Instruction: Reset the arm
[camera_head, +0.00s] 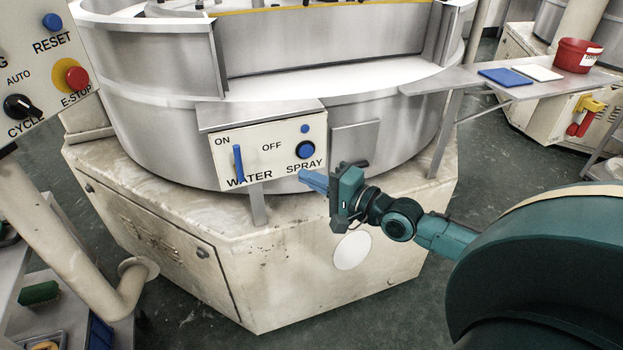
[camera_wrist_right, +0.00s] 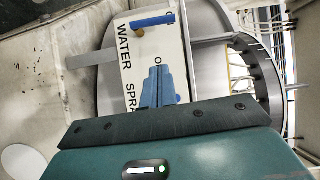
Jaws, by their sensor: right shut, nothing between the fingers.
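My right gripper (camera_head: 314,181) reaches in from the right in the head view, with blue fingers held together and nothing between them. I cannot tell whether the tips touch the panel. The panel carries a blue WATER lever (camera_head: 238,163) and a blue SPRAY knob (camera_head: 306,149). My left gripper is not in view.
The round metal lapping machine (camera_head: 160,128) stands on a beige base (camera_head: 310,270). A grey side shelf (camera_head: 462,80) at right holds a blue pad (camera_head: 505,77), a white pad (camera_head: 538,72) and a red tub (camera_head: 577,55). A control box with an E-STOP button (camera_head: 76,77) is at upper left.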

